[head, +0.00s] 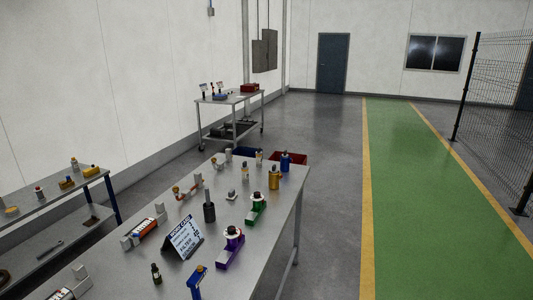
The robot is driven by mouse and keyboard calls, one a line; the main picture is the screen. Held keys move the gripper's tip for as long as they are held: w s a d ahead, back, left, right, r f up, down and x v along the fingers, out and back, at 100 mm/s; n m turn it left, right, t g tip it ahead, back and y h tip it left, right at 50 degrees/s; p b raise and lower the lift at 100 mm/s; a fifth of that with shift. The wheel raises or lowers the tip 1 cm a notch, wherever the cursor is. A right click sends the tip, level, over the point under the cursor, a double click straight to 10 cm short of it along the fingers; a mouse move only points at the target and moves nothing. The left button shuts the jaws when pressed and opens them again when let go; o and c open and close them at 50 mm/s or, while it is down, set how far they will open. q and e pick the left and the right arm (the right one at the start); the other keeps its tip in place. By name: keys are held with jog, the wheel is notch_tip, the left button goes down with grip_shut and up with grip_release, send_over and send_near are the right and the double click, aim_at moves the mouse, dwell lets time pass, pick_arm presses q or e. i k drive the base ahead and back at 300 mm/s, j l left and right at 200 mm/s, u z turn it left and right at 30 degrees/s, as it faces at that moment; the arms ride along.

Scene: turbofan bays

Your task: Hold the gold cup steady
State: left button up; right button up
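A gold cup (274,181) stands upright toward the far right part of the grey workbench (262,243). A small narrow part appears to rise from its top, but it is too small to make out. A blue cup-like object (286,162) stands just behind it, near the bench's far right corner. Neither of my grippers is in view, and nothing of mine touches the gold cup.
A green fixture (256,209), a purple fixture (230,250), a dark cylinder (209,212) and a work card (184,237) stand on the bench. A red bin (295,157) lies beyond it. A green walkway (420,190) runs clear on the right.

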aim_at(274, 171)
jog(key=i+l+u, duration=0.15)
jog(key=i+l, duration=0.2)
jog(key=i, duration=0.25)
jog(key=i+l+u, duration=0.1)
jog(key=i+l, duration=0.35)
jog(key=i, duration=0.15)
